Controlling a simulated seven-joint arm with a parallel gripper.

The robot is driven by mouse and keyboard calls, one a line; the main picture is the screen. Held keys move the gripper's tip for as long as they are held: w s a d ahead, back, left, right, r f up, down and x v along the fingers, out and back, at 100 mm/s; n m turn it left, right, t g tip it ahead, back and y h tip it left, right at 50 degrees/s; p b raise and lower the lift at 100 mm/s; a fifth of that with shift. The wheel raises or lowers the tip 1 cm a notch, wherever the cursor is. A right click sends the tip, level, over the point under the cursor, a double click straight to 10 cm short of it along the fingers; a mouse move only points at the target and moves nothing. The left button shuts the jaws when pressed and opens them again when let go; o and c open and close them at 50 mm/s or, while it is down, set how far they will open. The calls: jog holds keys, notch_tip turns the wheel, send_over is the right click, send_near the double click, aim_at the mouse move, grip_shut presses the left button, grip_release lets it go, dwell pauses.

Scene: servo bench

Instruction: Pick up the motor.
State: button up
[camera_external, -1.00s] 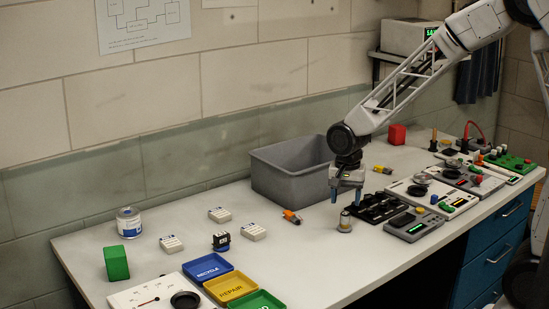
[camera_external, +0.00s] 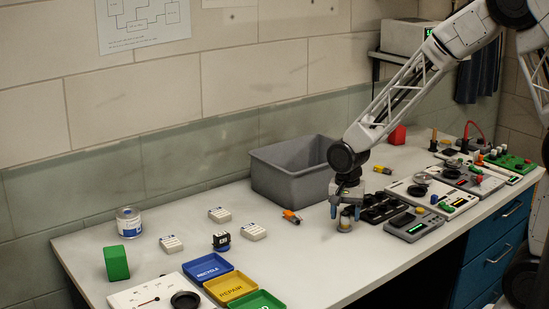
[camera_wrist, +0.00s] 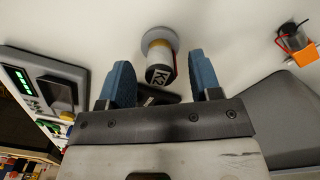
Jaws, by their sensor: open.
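A small upright cylinder (camera_external: 345,224) with a pale body and a wider grey round base stands on the bench; it may be the motor. In the wrist view this cylinder (camera_wrist: 160,58) shows a black end marked "K2" and a red strip. My gripper (camera_external: 346,209) is directly above and around its top, with the blue fingers apart. In the wrist view my gripper (camera_wrist: 163,78) has a finger on either side of the cylinder, with gaps showing. A small orange part with a dark cylinder and wires (camera_wrist: 296,43) lies to the right; it also shows in the external view (camera_external: 291,216).
A grey bin (camera_external: 285,183) stands just behind my gripper. A black tray (camera_external: 383,208) and a grey meter (camera_external: 413,226) lie close on the right. Blue, yellow and green trays (camera_external: 232,287) lie at front left. Bench between trays and cylinder is clear.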

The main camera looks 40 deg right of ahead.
jog(key=shift+f, duration=1.2)
jog(key=c, duration=1)
jog(key=shift+r, duration=0.2)
jog(key=shift+c, duration=0.2)
jog(key=shift+r, duration=0.5)
notch_tip(320, 180, up, 2)
jog(key=s+d, duration=0.1)
jog(key=s, duration=0.4)
jog(key=s+d+r, duration=0.1)
jog(key=s, duration=0.4)
jog(key=s+d, duration=0.1)
jog(key=s, duration=0.4)
jog(key=shift+s+d+r, duration=0.1)
jog(key=shift+s+r, duration=0.2)
jog(key=shift+s, duration=0.05)
